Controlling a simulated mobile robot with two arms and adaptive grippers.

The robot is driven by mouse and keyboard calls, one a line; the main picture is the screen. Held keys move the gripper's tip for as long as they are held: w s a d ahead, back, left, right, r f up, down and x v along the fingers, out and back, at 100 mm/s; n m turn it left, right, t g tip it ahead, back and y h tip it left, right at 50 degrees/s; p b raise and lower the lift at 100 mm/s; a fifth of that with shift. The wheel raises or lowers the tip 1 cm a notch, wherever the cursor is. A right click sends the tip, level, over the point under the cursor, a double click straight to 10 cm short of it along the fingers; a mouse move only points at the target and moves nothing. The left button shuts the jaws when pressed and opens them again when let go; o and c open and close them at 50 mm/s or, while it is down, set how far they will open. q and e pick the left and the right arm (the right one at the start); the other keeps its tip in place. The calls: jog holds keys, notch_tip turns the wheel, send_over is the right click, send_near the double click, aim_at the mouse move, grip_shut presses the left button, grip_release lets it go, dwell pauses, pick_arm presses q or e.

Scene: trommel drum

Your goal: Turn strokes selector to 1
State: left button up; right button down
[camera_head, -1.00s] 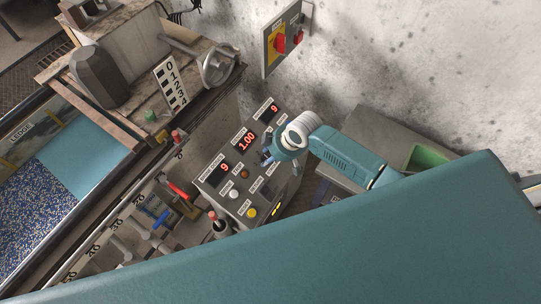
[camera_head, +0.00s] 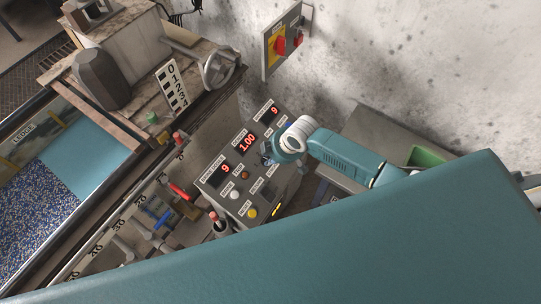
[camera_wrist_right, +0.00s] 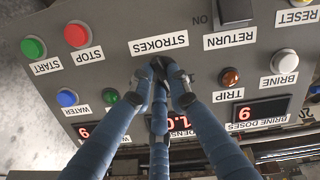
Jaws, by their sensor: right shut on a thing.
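The strokes selector is a small dark knob, mostly hidden between my fingertips below the STROKES label (camera_wrist_right: 158,43) in the right wrist view. My right gripper (camera_wrist_right: 161,72) is shut on it, with the blue fingers reaching up to the panel. In the head view my right gripper (camera_head: 268,159) is at the right side of the grey control panel (camera_head: 217,180) and covers the knob there. The knob's pointer and its setting cannot be read. My left gripper is not in view.
Close around the fingers are a red STOP button (camera_wrist_right: 76,34), a green START button (camera_wrist_right: 33,47), a black RETURN switch (camera_wrist_right: 236,10) and a brown TRIP lamp (camera_wrist_right: 229,77). Red displays read 9, 1.00 and 9. A wall box (camera_head: 283,41) with a red switch hangs behind.

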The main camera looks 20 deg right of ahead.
jog(key=n+p, duration=0.1)
jog(key=n, duration=0.3)
jog(key=shift+r, duration=0.1)
jog(key=shift+a+n+t, duration=0.15)
jog(key=shift+n+t, duration=0.25)
jog(key=shift+n, duration=1.7)
jog(key=c, duration=1.7)
grip_release()
jog(key=shift+o, duration=0.2)
jog(key=v, duration=1.2)
jog(key=shift+a, duration=0.15)
